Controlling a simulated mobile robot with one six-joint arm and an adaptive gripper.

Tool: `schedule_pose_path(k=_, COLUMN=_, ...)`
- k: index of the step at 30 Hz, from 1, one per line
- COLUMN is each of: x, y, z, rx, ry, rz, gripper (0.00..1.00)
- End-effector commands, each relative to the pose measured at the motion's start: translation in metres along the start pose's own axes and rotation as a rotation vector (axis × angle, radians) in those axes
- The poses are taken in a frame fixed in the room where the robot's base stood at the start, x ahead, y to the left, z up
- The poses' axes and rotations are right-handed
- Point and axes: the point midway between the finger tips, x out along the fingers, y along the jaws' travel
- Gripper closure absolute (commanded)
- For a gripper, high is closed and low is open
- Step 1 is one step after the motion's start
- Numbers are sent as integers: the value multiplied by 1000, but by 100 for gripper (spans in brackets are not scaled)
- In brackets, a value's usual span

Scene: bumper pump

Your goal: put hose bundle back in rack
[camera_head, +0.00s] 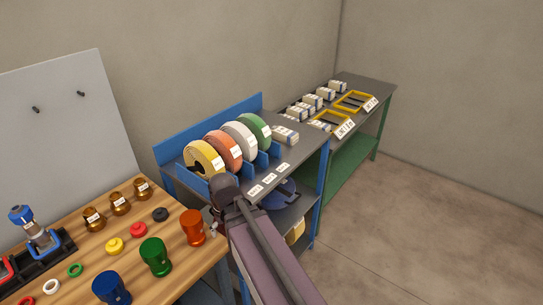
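Several coiled hose bundles stand upright in the blue rack (270,160): a yellow one (203,149) at the left, then an orange one (236,136), a white one (253,128) and a green one (266,122). Each has a white tag.
A wooden bench (105,262) at left holds coloured cups, rings, brass fittings and a black tray. A blue disc (281,194) lies below the rack's top. A green table (352,157) with white boxes and yellow frames stands behind. The floor at right is clear.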

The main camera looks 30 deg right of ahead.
Motion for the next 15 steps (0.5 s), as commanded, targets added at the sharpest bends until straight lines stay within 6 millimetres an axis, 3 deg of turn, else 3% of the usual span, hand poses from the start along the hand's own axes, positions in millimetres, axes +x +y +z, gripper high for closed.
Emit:
schedule_pose_path(k=1, x=16, y=-6, z=7, rx=-3, ry=-8, rz=13, gripper=0)
schedule_pose_path(k=6, x=34, y=-10, z=16, rx=6, ry=-24, rz=32, gripper=0)
schedule_pose_path(k=15, x=41, y=-11, z=21, rx=11, ry=-35, rz=40, gripper=0)
